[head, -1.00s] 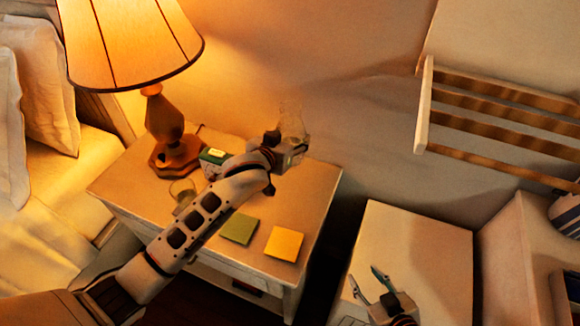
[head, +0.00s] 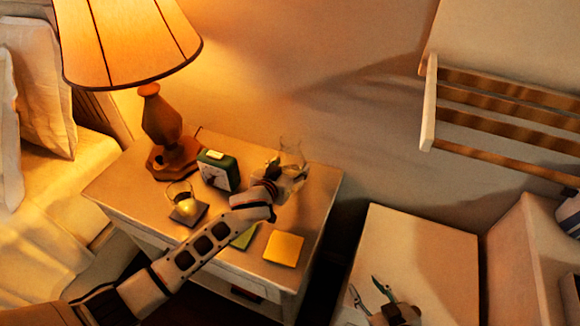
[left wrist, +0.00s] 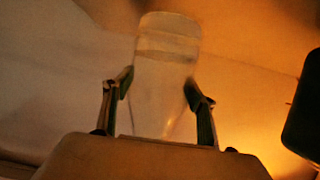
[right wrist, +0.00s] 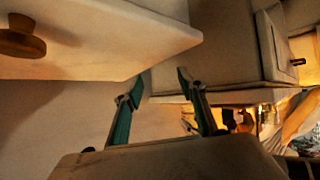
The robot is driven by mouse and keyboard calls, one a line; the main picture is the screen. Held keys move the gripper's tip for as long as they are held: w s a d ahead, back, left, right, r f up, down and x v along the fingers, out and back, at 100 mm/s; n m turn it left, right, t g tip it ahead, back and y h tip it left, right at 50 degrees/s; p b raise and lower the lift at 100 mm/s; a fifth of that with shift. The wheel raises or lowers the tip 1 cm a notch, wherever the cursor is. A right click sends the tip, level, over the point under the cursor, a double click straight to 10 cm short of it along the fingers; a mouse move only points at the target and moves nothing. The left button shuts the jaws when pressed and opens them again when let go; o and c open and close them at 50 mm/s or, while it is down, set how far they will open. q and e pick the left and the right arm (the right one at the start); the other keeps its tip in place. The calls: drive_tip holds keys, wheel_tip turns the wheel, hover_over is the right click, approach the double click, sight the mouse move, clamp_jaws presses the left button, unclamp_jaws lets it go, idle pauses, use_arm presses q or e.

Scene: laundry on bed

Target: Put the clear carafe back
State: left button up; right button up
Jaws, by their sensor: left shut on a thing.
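The clear carafe (head: 292,152) is upright over the back right part of the nightstand (head: 325,185), near the wall. My left gripper (head: 277,172) is shut on it, and my wrist hides part of its lower body. I cannot tell whether its base touches the top. In the left wrist view the carafe (left wrist: 165,90) stands between the two fingers (left wrist: 160,80). My right gripper (head: 366,287) is open and empty at the lower right, over or beside the pale cabinet. In the right wrist view its fingers (right wrist: 161,77) are apart with nothing between them.
A green clock (head: 217,171), a small glass (head: 180,193) on a dark coaster (head: 190,214) and a lit lamp (head: 162,125) stand left of the carafe. A yellow square (head: 283,248) and a partly hidden green one (head: 244,238) lie in front. A pale cabinet (head: 420,250) is at right.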

use_arm(q)
drive_tip(key=shift+r, duration=0.15)
use_arm(e)
drive_tip(key=shift+s+f, duration=0.1)
drive_tip(key=shift+f, duration=0.05)
use_arm(q)
drive_tip(key=o, duration=1.8)
drive_tip(key=shift+f, duration=0.25)
use_arm(e)
drive_tip(key=shift+f, duration=0.1)
use_arm(q)
drive_tip(key=shift+r, duration=0.25)
use_arm(e)
drive_tip(key=r+p, duration=0.2)
drive_tip(key=r, duration=0.1)
drive_tip(key=shift+w, duration=0.2)
drive_tip(key=shift+f, duration=0.1)
use_arm(q)
drive_tip(key=v, duration=1.2)
drive_tip(key=shift+f, duration=0.15)
use_arm(e)
drive_tip(key=shift+f, duration=0.1)
